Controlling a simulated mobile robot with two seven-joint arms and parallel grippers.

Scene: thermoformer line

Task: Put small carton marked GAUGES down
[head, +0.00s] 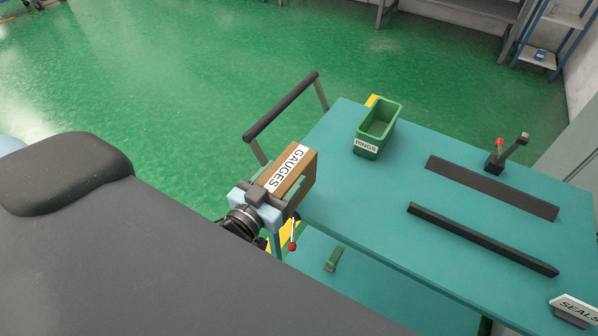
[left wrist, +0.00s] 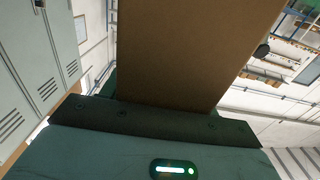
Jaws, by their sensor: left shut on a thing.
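The small brown carton marked GAUGES (head: 296,172) is in my left gripper (head: 277,196), at the left end of the teal cart's top (head: 345,203). The gripper is shut on it. The carton's white label faces up and left in the head view. I cannot tell whether the carton touches the cart top. In the left wrist view the carton's plain brown side (left wrist: 190,50) fills the upper middle, close to the camera. My right gripper is not in view.
A green bin marked RINGS (head: 377,130) stands at the cart's back left. Dark strips (head: 480,240) lie across the top, with a red-knobbed lever (head: 497,158) behind. A SEALS label (head: 575,308) is at the right corner. The cart's handle (head: 282,107) rises at left. Clear top lies between the bin and strips.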

